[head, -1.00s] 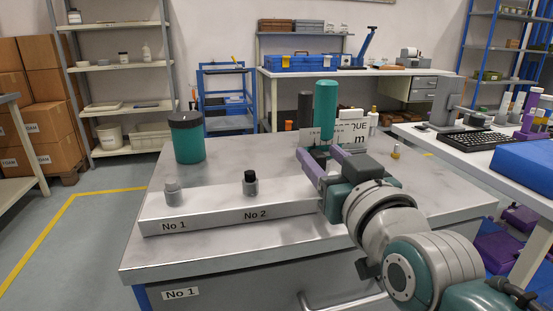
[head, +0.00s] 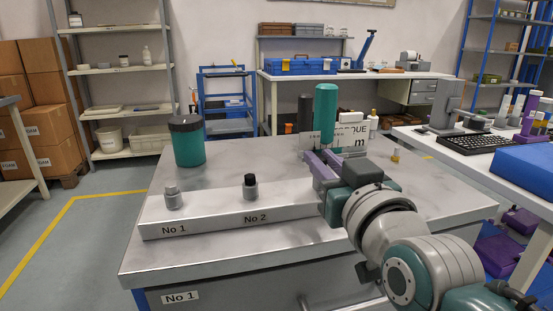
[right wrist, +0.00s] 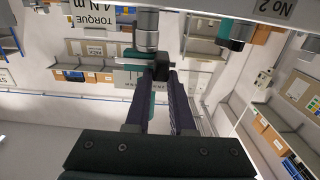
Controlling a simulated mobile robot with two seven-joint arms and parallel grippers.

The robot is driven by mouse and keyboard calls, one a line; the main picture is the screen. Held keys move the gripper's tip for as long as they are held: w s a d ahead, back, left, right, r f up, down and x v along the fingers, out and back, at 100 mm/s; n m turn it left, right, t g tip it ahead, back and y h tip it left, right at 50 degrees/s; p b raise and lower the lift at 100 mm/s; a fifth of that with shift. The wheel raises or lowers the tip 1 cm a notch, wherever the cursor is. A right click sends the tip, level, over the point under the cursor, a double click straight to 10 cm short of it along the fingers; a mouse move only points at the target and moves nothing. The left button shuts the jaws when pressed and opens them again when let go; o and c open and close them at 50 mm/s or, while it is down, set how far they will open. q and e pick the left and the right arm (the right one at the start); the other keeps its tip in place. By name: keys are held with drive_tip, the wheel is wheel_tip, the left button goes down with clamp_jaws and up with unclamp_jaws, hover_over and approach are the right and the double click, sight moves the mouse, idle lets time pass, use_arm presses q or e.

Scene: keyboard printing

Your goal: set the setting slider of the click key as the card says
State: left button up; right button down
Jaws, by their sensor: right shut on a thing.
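The click key (head: 326,112) shows as an upright teal handle at the back right of the bench. Its lower part is hidden behind my right gripper (head: 314,160). In the right wrist view, the purple fingers of my right gripper (right wrist: 162,74) are shut on a small dark block (right wrist: 162,64), which seems to be the setting slider, beside a grey bar. A white card (head: 352,133) stands behind the key, partly hidden in the head view. It seems to read "TORQUE 4 N m" in the right wrist view (right wrist: 95,46). My left gripper is not in view.
A long grey block (head: 215,222) labelled No 1 and No 2 carries a grey-capped post (head: 172,198) and a black-capped post (head: 250,187). A teal jar with a dark lid (head: 187,142) stands at the back left. The bench top (head: 250,153) between the jar and key is clear.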

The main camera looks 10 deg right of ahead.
idle(0.9)
drive_tip(key=shift+d, duration=1.05)
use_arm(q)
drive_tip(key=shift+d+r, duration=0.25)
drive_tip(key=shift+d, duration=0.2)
use_arm(e)
drive_tip(key=c, duration=0.8)
unclamp_jaws()
drive_tip(key=shift+o, duration=0.2)
use_arm(q)
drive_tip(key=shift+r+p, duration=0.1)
drive_tip(key=shift+p, duration=0.2)
use_arm(e)
drive_tip(key=shift+s, duration=0.1)
